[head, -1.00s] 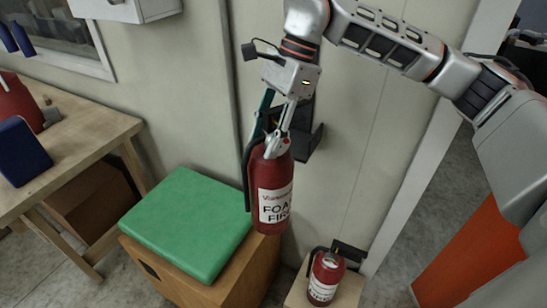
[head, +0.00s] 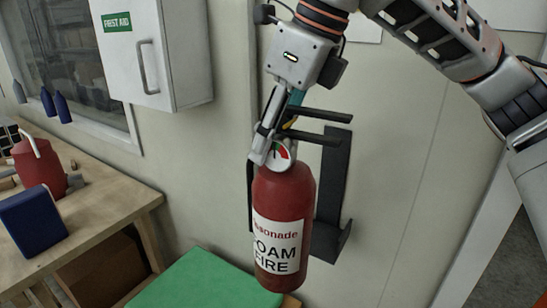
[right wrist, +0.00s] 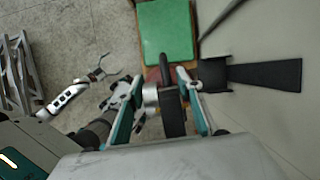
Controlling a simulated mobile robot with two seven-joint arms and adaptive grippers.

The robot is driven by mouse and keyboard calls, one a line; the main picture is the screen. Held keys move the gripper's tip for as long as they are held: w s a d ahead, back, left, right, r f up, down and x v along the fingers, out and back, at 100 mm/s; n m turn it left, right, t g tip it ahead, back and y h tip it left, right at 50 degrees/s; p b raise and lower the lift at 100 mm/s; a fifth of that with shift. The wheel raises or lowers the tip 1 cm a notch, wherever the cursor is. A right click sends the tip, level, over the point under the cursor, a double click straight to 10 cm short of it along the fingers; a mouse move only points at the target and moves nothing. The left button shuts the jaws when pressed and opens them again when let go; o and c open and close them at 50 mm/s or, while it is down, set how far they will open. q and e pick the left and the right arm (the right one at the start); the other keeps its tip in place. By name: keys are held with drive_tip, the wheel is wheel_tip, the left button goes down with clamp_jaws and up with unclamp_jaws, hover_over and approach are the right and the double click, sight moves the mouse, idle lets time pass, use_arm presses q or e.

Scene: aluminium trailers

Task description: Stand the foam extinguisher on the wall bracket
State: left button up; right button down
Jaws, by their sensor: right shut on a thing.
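The foam extinguisher (head: 284,205) is a red cylinder with a white label and a round gauge, hanging upright. My right gripper (head: 272,140) is shut on its top, by the handle. In the right wrist view the black handle (right wrist: 172,112) lies between the fingers. The right wrist view shows my left gripper (right wrist: 108,68), fingers spread and empty.
A white first aid cabinet (head: 150,55) hangs on the wall at upper left. A wooden bench (head: 95,215) holds a red can (head: 38,168) and a blue block (head: 32,220). A green pad (head: 205,283) lies below the extinguisher. The wall right of the bracket is bare.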

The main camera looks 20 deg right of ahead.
drive_tip(key=shift+a+r+m, duration=0.1)
drive_tip(key=shift+r+m, duration=0.3)
drive_tip(key=shift+r, duration=0.55)
drive_tip(key=w+d+f, duration=0.3)
drive_tip(key=w+d, duration=0.3)
drive_tip(key=d, duration=0.1)
drive_tip(key=w+d+f, duration=0.3)
drive_tip(key=w+d, duration=0.4)
drive_tip(key=shift+d+f, duration=0.25)
drive_tip(key=shift+d, duration=0.1)
idle(1.8)
idle(0.3)
